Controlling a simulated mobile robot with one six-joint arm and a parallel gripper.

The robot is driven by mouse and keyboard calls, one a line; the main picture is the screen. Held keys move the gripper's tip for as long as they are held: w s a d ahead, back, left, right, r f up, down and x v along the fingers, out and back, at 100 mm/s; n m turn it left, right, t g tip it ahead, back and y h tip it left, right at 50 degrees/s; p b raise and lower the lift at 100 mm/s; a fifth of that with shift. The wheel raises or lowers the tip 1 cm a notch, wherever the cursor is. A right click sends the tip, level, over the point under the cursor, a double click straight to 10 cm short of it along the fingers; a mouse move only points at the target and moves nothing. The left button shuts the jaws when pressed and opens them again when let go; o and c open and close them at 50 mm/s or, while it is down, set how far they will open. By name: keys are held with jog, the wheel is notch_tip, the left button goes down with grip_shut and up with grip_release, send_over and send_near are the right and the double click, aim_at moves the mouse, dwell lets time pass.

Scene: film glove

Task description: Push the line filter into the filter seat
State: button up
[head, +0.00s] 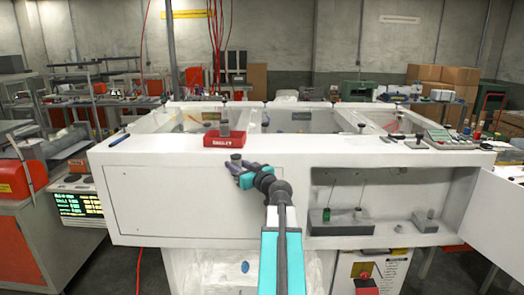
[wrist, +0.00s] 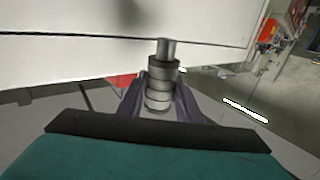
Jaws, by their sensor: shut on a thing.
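My gripper (head: 243,177) is in front of the white cabinet's closed left panel, below its top edge. It is shut on a grey stepped cylinder, which I take to be the line filter (head: 236,158). In the wrist view the line filter (wrist: 160,82) stands upright between the two dark purple fingers (wrist: 162,100), its narrower top pointing up. The open compartment at right holds a grey block (head: 330,228) and a smaller grey block (head: 424,226), each with small upright parts. I cannot tell which of these is the filter seat.
A red block (head: 215,141) with a dark cylinder sits on the cabinet's top ledge (head: 300,150), just above my gripper. The compartment's door (head: 493,205) stands open at far right. Tools and small parts lie on the ledge's right end. Space before the cabinet looks free.

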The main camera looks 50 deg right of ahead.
jog(key=w+a+f+n+y, duration=0.2)
jog(key=w+a+f+y, duration=0.2)
jog(key=a, duration=0.4)
jog(key=w+a+f+n+y, duration=0.2)
jog(key=w+a+f+y, duration=0.15)
jog(key=a, duration=0.55)
jog(key=w+a+f+n+y, duration=0.3)
jog(key=a+f, duration=0.2)
jog(key=a, duration=0.3)
jog(key=s+a+f+n+g+y, duration=0.1)
jog(key=a+f+n+g+y, duration=0.1)
jog(key=a, duration=0.8)
jog(key=s+a+f+n+g+y, duration=0.1)
jog(key=a+f+n+g+y, duration=0.1)
jog(key=a, duration=0.8)
jog(key=s+a+f+n+g+y, duration=0.1)
jog(key=a+f+n+g+y, duration=0.2)
jog(key=a, duration=0.7)
jog(key=shift+a+f+y, duration=0.2)
jog(key=shift+f+y, duration=0.45)
jog(key=shift+y, duration=0.5)
jog(key=shift+s, duration=0.1)
